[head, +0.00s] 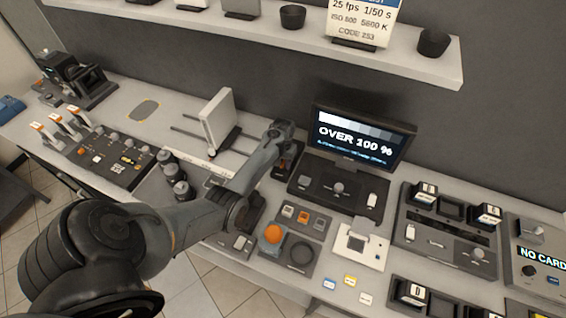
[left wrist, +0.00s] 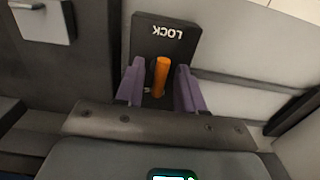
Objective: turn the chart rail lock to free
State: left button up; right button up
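In the left wrist view the chart rail lock is a dark plate (left wrist: 165,38) marked LOCK, which reads upside down, with an upright orange lever (left wrist: 161,76). My left gripper (left wrist: 159,88) is open, with one purple finger on each side of the lever and a gap showing on both sides. In the head view my left gripper (head: 284,160) is low over the bench, just left of the monitor, and mostly hides the lock. The white chart board (head: 218,121) stands on its rails to the left. My right gripper is in neither view.
A monitor (head: 358,138) reading OVER 100 % stands close to the right of my gripper. A panel with an orange ball (head: 272,234) lies in front. A shelf (head: 290,42) overhangs the back. Switch panels (head: 448,232) fill the right; a slider console (head: 105,158) is at left.

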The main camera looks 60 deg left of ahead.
pick_arm(q)
grip_shut()
